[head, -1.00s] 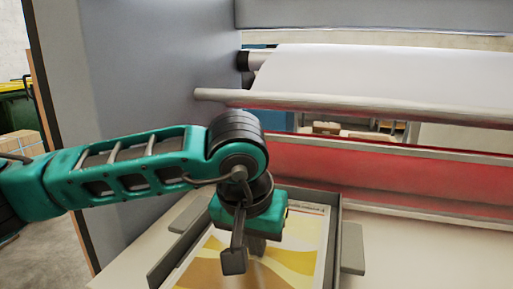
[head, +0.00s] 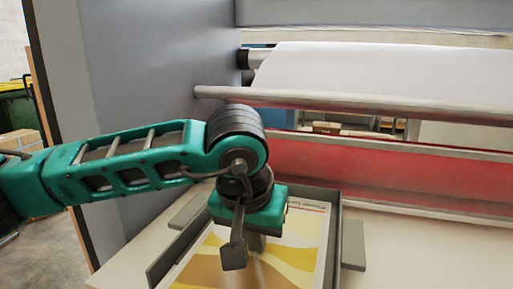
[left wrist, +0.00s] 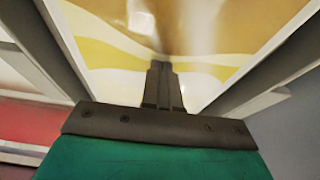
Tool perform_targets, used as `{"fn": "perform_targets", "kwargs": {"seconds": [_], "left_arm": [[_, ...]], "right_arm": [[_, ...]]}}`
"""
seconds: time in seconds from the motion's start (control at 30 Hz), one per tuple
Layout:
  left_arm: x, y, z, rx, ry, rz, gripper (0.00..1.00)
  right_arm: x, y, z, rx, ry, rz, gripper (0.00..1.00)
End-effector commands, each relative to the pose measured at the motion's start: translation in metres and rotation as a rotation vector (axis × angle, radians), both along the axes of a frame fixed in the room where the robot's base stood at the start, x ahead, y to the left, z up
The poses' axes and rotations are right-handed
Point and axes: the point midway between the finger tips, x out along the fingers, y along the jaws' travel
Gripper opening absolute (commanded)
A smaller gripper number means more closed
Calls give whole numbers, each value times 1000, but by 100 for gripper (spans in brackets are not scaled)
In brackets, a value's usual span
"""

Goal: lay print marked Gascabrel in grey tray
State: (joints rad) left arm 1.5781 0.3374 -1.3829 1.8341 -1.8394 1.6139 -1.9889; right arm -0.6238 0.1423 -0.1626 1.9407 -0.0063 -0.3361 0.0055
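A print (head: 300,255) with yellow, white and brown wavy bands lies flat inside a grey tray (head: 331,250). It has a pale border with small lettering at its far edge, too small to read. My left gripper (head: 256,245) points down over the print, inside the tray walls. In the left wrist view its fingers (left wrist: 162,85) are together, with the tips at or just above the print (left wrist: 210,35); I cannot tell whether they touch it. No sheet shows between them. The wrist covers part of the print. My right gripper is not in view.
The laminator's metal roller (head: 350,106) and white film (head: 390,75) stand behind the tray, above a red panel (head: 340,165). A grey side wall (head: 140,70) rises at left. The pale table (head: 420,250) is clear to the right of the tray.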

Motion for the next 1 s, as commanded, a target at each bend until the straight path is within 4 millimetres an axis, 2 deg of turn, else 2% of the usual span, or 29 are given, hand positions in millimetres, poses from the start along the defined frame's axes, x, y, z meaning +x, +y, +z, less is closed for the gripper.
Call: {"fn": "perform_targets", "kwargs": {"seconds": [0.27,0.8,1.0], "left_arm": [[0,0,-3,3,6,-1,0],[35,-11,-3,4,5,2,0],[38,-12,-3,4,5,0,0]], "right_arm": [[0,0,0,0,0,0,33],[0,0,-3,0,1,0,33],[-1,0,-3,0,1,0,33]]}}
